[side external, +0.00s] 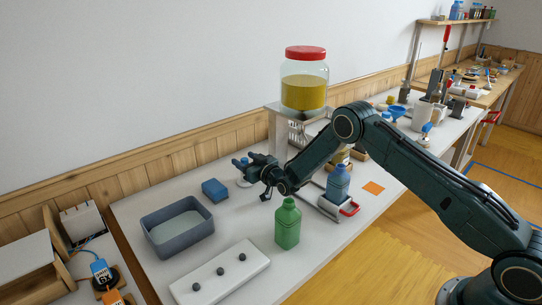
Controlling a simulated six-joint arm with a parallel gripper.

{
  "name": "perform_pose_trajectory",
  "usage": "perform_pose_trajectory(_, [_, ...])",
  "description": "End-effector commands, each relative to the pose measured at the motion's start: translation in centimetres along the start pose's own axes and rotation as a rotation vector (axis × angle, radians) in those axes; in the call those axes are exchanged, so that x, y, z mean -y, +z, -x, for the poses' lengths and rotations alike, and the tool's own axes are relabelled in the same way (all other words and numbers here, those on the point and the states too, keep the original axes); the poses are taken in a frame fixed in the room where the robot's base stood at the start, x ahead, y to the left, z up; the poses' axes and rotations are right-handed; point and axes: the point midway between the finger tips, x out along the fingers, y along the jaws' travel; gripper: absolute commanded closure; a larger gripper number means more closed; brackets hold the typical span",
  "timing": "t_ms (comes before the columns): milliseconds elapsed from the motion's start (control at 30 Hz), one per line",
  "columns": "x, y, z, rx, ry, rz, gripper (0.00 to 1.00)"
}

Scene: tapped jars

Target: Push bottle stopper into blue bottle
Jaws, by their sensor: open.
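The blue bottle (338,184) stands upright on a small metal stand with a red handle, right of the middle of the table. Three dark stoppers, near (195,287), middle (220,271) and far (242,257), sit in a row on a white block (255,263) at the front. My gripper (243,166) is open above the table, left of the blue bottle and behind the green bottle (287,226). I see nothing held between its fingers. The blue bottle's mouth is small in this view, and I cannot tell whether anything sits in it.
A grey basin (150,231) and a blue sponge-like block (214,190) lie at the left. A large red-lidded jar (304,92) of yellow liquid stands raised at the back. A small blue-and-white item is partly hidden by my gripper.

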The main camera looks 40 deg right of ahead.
Motion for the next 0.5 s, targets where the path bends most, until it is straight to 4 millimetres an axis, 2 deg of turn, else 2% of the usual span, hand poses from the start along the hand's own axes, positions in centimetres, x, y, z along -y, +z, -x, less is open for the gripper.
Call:
perform_pose_trajectory(200, [0.00, -0.03, -0.78, 0.000, 0.000, 0.000, 0.47])
perform_pose_trajectory(500, [0.00, -0.03, -0.89, 0.000, 0.000, 0.000, 0.47])
